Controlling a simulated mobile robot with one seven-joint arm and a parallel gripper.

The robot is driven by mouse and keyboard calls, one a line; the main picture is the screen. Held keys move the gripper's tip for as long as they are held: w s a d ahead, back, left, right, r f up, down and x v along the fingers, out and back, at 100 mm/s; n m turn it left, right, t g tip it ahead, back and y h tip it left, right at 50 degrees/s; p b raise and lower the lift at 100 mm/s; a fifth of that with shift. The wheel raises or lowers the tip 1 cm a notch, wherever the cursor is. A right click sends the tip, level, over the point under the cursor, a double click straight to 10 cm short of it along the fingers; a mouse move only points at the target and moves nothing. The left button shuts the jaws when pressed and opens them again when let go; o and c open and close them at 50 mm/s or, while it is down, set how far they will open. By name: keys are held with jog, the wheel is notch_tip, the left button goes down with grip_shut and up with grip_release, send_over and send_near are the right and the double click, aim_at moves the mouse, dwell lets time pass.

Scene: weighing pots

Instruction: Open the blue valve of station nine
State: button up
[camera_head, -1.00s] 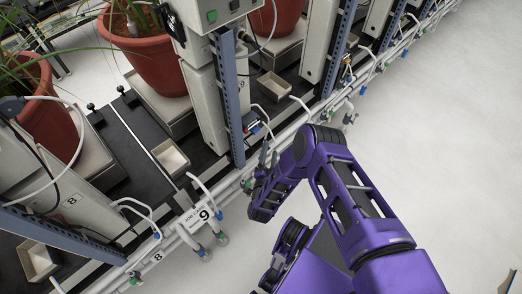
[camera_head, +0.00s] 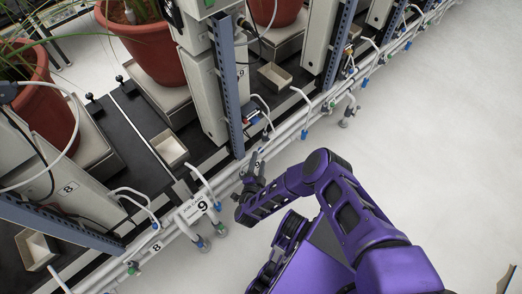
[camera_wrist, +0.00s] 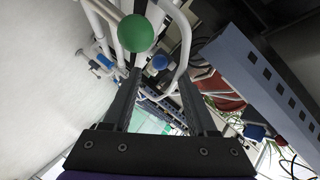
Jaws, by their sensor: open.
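The number 9 sign (camera_head: 200,205) hangs on the white pipes. A blue valve (camera_head: 217,206) shows just right of the sign; another blue valve (camera_head: 265,136) shows farther up the pipes. My gripper (camera_head: 255,166) is beside the pipes between them. In the wrist view, my gripper (camera_wrist: 159,75) is open and empty. A blue knob (camera_wrist: 160,62) lies beyond and between the fingertips, and appears apart from them. A green round knob (camera_wrist: 135,33) is at the upper left, close to the left finger. I cannot tell which head-view valve this blue knob is.
A blue-grey perforated post (camera_head: 228,85) rises near my gripper and shows large at right in the wrist view (camera_wrist: 260,75). White pipes (camera_head: 290,128) run diagonally past the stations. Potted plants (camera_head: 150,48) stand behind. The pale floor (camera_head: 440,140) at right is clear.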

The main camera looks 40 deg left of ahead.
aim_at(261, 150)
jog(key=b+x, duration=0.1)
jog(key=x, duration=0.5)
jog(key=shift+w+a, duration=0.1)
jog(key=shift+w, duration=0.25)
grip_shut()
